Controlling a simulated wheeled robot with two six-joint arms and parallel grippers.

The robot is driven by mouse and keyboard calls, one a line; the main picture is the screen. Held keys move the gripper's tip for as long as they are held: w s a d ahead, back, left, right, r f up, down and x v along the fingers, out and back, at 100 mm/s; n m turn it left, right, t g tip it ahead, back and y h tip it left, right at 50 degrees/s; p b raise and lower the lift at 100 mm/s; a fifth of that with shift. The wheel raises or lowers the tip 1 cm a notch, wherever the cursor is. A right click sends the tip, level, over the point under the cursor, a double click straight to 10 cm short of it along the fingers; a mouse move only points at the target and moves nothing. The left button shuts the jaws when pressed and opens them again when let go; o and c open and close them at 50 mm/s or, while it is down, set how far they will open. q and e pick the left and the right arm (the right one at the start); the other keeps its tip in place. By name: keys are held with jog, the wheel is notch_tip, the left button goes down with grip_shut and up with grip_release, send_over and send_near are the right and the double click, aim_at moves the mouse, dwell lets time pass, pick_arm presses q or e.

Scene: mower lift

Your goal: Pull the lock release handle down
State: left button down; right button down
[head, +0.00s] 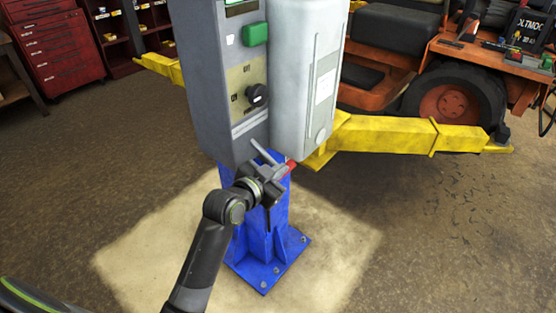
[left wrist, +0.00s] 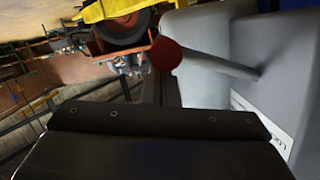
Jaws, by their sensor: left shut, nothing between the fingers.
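The lock release handle shows in the left wrist view as a grey rod (left wrist: 222,66) with a round red knob (left wrist: 165,53), sticking out from a grey housing. In the head view its red end (head: 291,165) shows just below the grey control box, partly covered by my gripper. My left gripper (head: 274,178) is shut and empty, close beside the red end. Its dark body fills the lower part of the left wrist view. I cannot tell whether it touches the handle. My right gripper is not in view.
The control box (head: 215,75) carries a green button (head: 254,33) and a black knob (head: 257,95). The blue post (head: 265,230) stands bolted to the floor. A yellow lift arm (head: 400,134) reaches right, near the orange mower (head: 447,103). The floor in front is clear.

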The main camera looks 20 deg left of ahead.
pick_arm(q)
jog(key=shift+a+f+m+b, duration=0.15)
jog(key=shift+f+m+b, duration=0.2)
jog(key=shift+f, duration=0.4)
jog(key=shift+w+a+f, duration=0.1)
jog(key=shift+a+f, duration=0.05)
jog(key=shift+f, duration=0.25)
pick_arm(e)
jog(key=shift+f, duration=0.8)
